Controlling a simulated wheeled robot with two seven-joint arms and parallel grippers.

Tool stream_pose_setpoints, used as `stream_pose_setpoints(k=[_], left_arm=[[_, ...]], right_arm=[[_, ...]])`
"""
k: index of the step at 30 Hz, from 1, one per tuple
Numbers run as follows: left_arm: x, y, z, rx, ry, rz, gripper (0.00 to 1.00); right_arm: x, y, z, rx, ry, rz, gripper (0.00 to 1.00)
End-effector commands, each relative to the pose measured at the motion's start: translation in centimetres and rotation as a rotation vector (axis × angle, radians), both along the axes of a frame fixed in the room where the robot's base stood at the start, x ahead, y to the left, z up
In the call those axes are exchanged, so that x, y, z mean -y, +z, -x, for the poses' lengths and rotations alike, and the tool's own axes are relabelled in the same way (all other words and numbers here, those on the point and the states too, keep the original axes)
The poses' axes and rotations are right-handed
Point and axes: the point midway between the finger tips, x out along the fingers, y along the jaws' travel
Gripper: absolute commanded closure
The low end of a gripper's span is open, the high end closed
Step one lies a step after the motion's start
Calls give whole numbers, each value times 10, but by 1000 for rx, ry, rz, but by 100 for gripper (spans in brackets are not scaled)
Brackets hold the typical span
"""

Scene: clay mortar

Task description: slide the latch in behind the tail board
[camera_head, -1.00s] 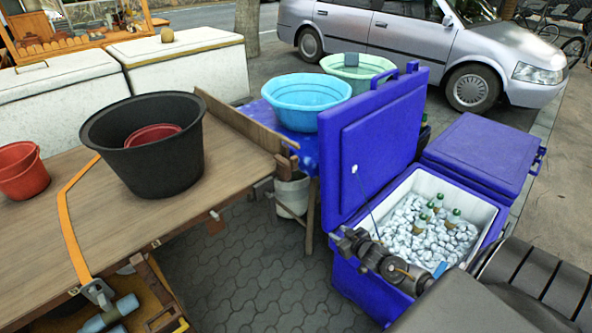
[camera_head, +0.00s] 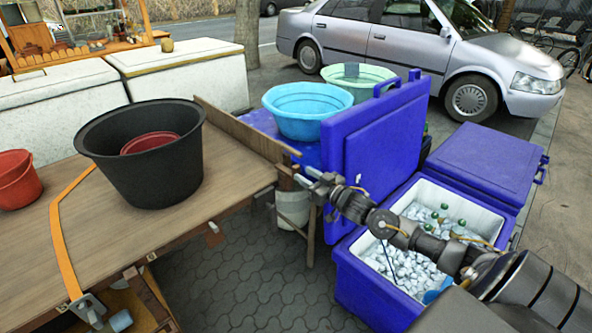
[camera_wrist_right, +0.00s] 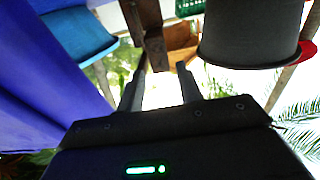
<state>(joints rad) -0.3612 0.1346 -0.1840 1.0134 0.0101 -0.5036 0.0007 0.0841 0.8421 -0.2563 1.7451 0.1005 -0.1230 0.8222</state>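The tail board (camera_head: 240,130) is a long brown plank standing on edge along the far right side of the wooden cart bed (camera_head: 235,182). At its near end a small brown wooden piece, which looks like the latch (camera_head: 285,172), sits at the cart's corner; whether it is behind the board I cannot tell. My right gripper (camera_head: 305,178) is just right of that corner. In the right wrist view its two fingers (camera_wrist_right: 160,88) are apart, with a dark wooden piece (camera_wrist_right: 154,48) just beyond them and nothing clearly held. My left gripper is out of view.
A black tub (camera_head: 145,175) stands on the cart bed, with an orange strap (camera_head: 60,235) nearby. A blue basin (camera_head: 300,120) stands behind the corner, and a white bucket (camera_head: 292,208) below.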

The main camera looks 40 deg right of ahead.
Motion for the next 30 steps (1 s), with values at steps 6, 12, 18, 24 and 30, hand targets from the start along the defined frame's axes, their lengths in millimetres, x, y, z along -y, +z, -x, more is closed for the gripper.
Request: stream_pose_setpoints(k=[6, 12, 18, 24, 30], left_arm=[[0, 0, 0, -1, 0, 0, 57], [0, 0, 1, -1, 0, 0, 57], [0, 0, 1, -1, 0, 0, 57], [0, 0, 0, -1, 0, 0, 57], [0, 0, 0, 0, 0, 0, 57]], right_arm=[[-5, 1, -35, 2, -1, -1, 64], [-7, 0, -49, 0, 0, 1, 64], [-7, -1, -51, -1, 0, 1, 64], [-7, -1, -51, -1, 0, 0, 76], [-7, -1, -51, -1, 0, 0, 100]])
